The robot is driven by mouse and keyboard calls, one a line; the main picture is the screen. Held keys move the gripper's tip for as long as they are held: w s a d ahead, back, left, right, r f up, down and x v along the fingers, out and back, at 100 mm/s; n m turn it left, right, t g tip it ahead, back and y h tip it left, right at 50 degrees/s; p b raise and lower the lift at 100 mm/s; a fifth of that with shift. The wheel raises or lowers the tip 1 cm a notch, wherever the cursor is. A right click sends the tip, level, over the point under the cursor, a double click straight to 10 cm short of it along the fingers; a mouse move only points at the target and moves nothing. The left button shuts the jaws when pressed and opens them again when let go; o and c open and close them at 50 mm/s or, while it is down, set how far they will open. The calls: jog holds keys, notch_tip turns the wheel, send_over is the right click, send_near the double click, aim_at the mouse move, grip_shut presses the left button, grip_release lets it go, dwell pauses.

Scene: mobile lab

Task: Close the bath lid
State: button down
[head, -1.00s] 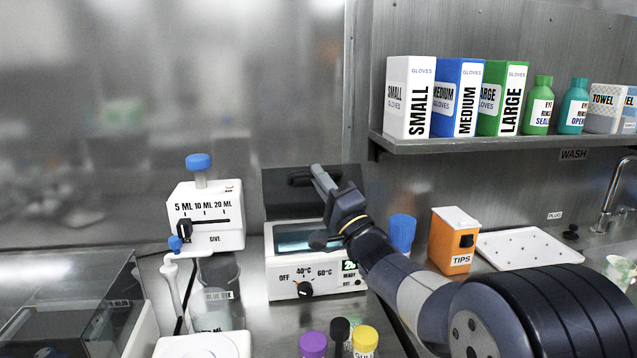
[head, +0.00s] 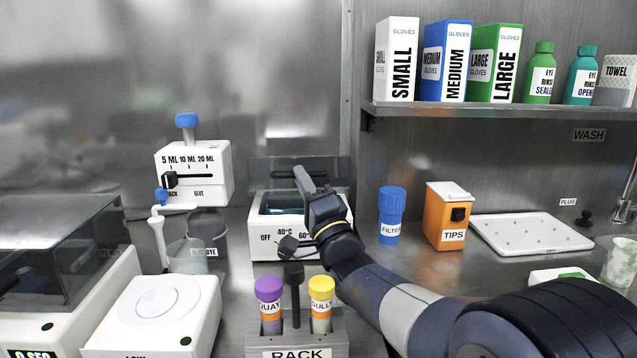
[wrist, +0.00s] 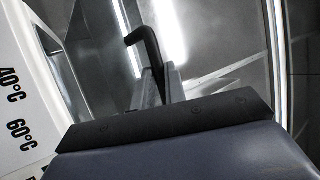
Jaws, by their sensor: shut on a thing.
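The bath (head: 268,242) is a white box with a temperature dial, at the middle of the head view. Its dark see-through lid (head: 338,168) stands raised at the back, and the bluish basin is open below it. My gripper (head: 303,180) reaches over the bath from the right and is shut on the lid's black handle (head: 280,174). In the wrist view the handle (wrist: 148,45) runs down to between my gripper's fingers (wrist: 160,85). The bath's white front with its markings (wrist: 18,110) shows at the left there. My arm hides the bath's right front.
A rack (head: 297,338) with purple- and yellow-capped tubes stands in front of the bath. A dispenser (head: 195,172) is at its left. A blue-capped filter bottle (head: 390,215) and an orange tips box (head: 447,215) stand right, beyond my arm.

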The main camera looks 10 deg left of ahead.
jog(key=shift+w+f, duration=0.2)
jog(key=shift+f, duration=0.45)
jog(key=c, duration=1.7)
grip_release()
jog(key=shift+w+f, duration=0.1)
jog(key=shift+w, duration=0.1)
jog(key=shift+o, duration=1.2)
jog(key=shift+r, duration=0.3)
